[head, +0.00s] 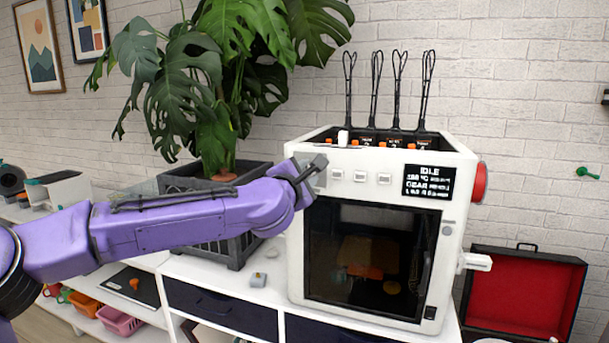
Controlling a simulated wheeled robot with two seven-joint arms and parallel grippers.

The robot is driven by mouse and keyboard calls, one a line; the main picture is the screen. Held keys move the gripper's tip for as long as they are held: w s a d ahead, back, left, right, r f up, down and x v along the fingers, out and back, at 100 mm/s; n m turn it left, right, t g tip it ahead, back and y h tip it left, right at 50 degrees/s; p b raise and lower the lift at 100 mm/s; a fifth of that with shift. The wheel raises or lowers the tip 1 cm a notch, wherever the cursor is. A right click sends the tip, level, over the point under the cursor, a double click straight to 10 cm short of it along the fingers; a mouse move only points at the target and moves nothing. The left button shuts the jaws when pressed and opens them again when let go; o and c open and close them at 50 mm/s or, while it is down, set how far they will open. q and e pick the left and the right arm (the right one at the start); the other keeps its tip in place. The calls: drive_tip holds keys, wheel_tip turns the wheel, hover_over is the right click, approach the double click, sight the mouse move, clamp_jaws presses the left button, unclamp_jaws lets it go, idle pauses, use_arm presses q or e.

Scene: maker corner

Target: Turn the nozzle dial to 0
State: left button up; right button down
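A white 3D printer (448,215) stands on the white cabinet, with its dark glass door facing me. Its display (429,182) reads IDLE above smaller blurred lines. My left gripper (318,166) is at the upper left of the printer's front panel. A grey part, possibly the nozzle dial, shows there beside and behind the fingers. The fingers largely cover it, so its setting cannot be read. I cannot tell whether the gripper touches it or how far the fingers are apart. My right gripper is out of view.
Several small buttons (360,177) sit right of my gripper. A white handle (475,262) sticks out at the printer's right, below a red round part (480,182). A potted plant (215,125) in a dark crate stands left. An open red-lined case (522,290) is at right.

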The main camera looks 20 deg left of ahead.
use_arm(q)
drive_tip(key=o, duration=1)
drive_tip(key=shift+o, duration=0.2)
drive_tip(key=s+b, duration=0.2)
drive_tip(key=s, duration=0.8)
drive_tip(key=shift+s+a+b, duration=0.2)
drive_tip(key=shift+s+b, duration=0.1)
drive_tip(key=shift+b, duration=0.05)
